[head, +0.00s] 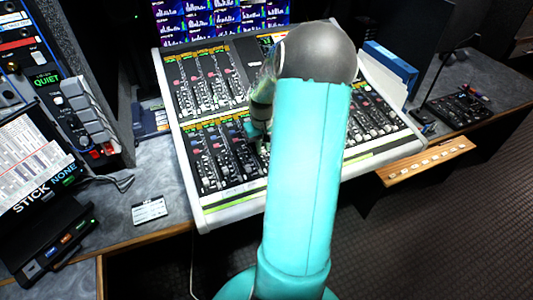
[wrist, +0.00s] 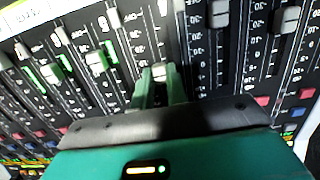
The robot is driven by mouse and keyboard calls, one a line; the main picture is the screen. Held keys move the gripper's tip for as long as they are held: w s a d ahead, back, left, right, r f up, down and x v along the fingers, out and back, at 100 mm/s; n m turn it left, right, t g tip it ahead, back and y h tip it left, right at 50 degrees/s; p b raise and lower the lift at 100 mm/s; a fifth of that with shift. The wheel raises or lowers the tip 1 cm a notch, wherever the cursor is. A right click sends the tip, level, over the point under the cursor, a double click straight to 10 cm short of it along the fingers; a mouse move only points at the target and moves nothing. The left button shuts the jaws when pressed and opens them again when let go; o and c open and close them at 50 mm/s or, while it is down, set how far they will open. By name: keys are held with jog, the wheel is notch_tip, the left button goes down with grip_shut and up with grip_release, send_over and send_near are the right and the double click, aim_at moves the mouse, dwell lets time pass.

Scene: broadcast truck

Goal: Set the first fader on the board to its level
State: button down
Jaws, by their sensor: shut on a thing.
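The mixing board (head: 203,212) is a pale-framed desk with banks of faders and knobs, in the middle of the head view. My gripper (head: 250,130) is low over its lower fader bank, partly hidden by my turquoise arm. In the wrist view my gripper (wrist: 162,78) is shut on a pale fader cap (wrist: 163,70). The cap sits in its slot between printed level scales. I cannot tell from these frames whether it is the first fader, nor read its exact level.
Other fader caps stand close by, with one to the left (wrist: 96,62) and one to the right (wrist: 219,14). A small labelled card (head: 149,209) lies on the grey desk left of the board. A wooden ledge (head: 427,162) juts out at the right.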

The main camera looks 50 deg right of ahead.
jog(key=shift+w+d, duration=0.15)
jog(key=shift+w, duration=0.1)
jog(key=shift+r, duration=0.1)
jog(key=c, duration=1.4)
grip_release()
notch_tip(320, 180, up, 14)
